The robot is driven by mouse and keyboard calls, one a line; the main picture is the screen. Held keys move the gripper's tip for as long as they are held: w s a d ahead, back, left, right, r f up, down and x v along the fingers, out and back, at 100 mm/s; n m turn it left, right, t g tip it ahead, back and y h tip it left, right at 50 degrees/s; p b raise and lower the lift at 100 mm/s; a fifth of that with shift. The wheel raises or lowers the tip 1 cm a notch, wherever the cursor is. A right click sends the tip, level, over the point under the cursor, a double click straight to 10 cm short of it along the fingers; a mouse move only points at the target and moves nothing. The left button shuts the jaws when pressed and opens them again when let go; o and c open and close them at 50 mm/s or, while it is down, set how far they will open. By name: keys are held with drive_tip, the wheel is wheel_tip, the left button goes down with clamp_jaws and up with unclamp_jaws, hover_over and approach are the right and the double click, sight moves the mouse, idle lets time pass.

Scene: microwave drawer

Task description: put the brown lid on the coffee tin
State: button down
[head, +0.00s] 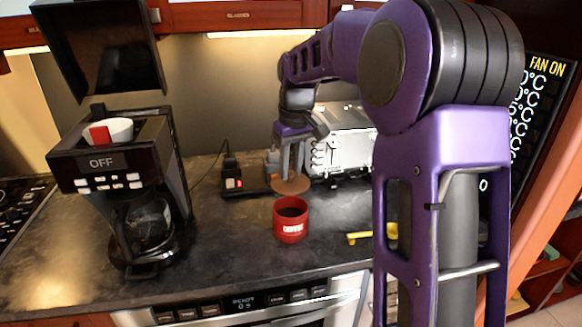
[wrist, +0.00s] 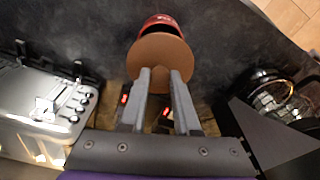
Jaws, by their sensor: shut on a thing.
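The red coffee tin (head: 291,222) stands upright on the dark counter, with a dark opening at its top.
A black coffee maker (head: 120,185) stands at left. A silver toaster (head: 343,140) is behind the gripper at right. A power strip with red switches (head: 235,183) lies behind the tin. A yellow object (head: 358,237) lies right of the tin. The counter left of the tin is clear.

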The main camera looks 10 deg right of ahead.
sight(292, 183)
drive_tip(key=shift+f+b, duration=1.65)
drive_tip(key=shift+f, duration=1.2)
drive_tip(key=shift+f, duration=0.65)
idle(0.3)
drive_tip(key=c, duration=0.6)
unclamp_jaws()
drive_tip(key=shift+r, duration=0.1)
drive_tip(key=shift+o, duration=0.5)
drive_tip(key=o, duration=0.4)
drive_tip(key=shift+p, duration=0.3)
